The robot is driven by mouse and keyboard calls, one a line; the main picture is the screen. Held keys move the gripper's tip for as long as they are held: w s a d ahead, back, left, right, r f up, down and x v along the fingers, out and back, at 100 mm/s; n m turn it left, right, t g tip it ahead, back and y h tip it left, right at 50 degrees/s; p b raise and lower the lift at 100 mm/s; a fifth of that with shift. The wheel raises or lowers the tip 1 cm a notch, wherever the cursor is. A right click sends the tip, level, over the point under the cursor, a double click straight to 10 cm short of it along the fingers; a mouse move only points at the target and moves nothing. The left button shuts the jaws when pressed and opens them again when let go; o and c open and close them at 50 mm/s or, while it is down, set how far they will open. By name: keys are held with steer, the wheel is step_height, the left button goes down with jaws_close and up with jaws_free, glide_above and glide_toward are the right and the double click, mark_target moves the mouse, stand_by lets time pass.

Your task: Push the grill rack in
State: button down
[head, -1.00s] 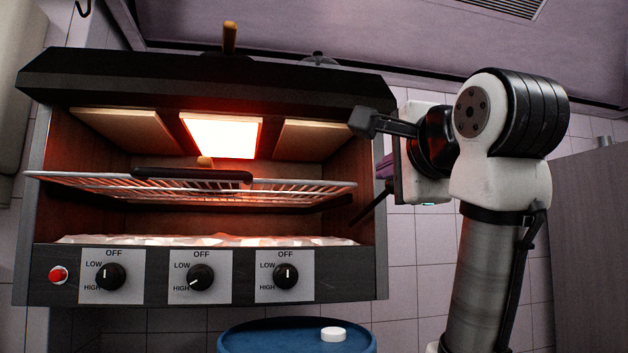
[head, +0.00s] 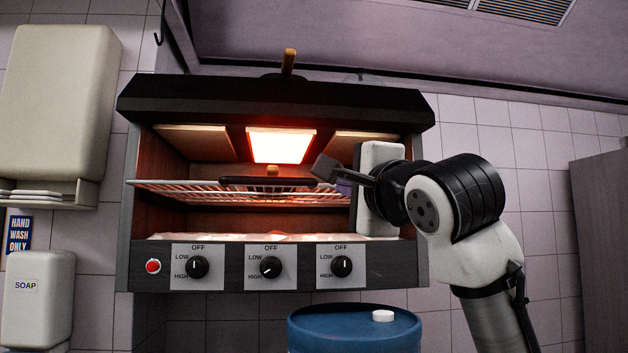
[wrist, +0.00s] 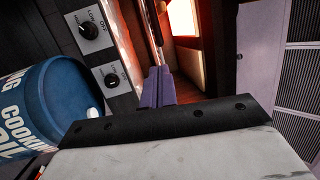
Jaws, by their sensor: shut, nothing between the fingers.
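The grill rack (head: 165,188) is a white wire shelf in the black grill (head: 275,100) in the head view. Its front edge overlaps the grill's left side wall, so it sticks out at the front. A dark handle bar (head: 268,182) is at the middle of its front edge. My gripper (head: 343,187) is at the right part of the opening, near the rack's right front end, largely hidden by my own wrist parts. In the wrist view its purple fingers (wrist: 158,80) are together and empty, pointing towards the opening. I cannot tell whether they touch the rack.
A red-hot heating panel (head: 281,145) glows above the rack. Several knobs (head: 270,267) and a red button (head: 153,266) line the grill's front. A blue drum (head: 340,325) with a white cap stands below; it also shows in the wrist view (wrist: 45,110). A soap dispenser (head: 38,300) hangs at left.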

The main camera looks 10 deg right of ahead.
steer(key=p, duration=0.6)
glide_toward(312, 182)
steer(key=x, duration=0.5)
steer(key=shift+w+d+r, duration=0.1)
steer(key=shift+r, duration=0.2)
steer(key=shift+x, duration=0.8)
steer(key=shift+f, duration=0.2)
